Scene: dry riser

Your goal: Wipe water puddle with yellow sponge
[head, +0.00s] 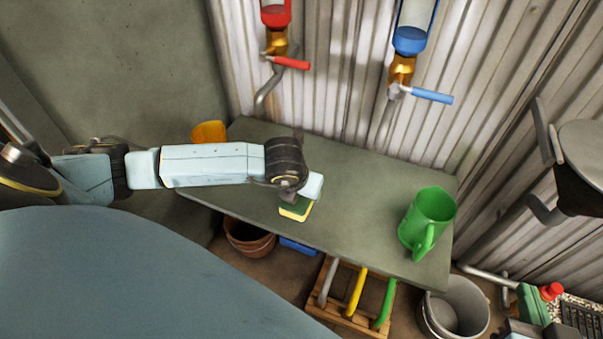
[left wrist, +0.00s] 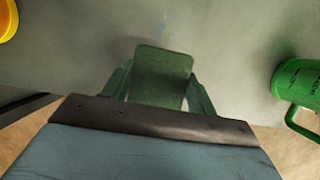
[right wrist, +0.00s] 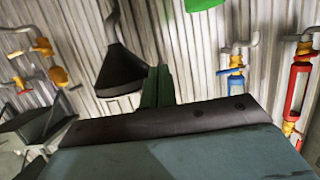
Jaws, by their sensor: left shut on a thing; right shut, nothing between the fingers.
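The yellow sponge (head: 297,209) has a green top face and is at the middle of the grey-green table (head: 370,185). My left gripper (head: 299,199) is shut on it from above, and its fingers flank the green face of the sponge (left wrist: 162,75) in the left wrist view. I cannot tell whether the sponge touches the table. I cannot make out a clear outline of the water puddle. My right gripper (right wrist: 157,87) is shut and empty in the right wrist view, facing the corrugated wall; I do not make it out in the head view.
A green mug (head: 428,222) stands on the table's right end, and an orange pot (head: 209,132) is at its left end. Red (head: 292,63) and blue (head: 432,96) valve handles hang over the back. A grey bucket (head: 456,308) and wooden crate (head: 345,312) stand below.

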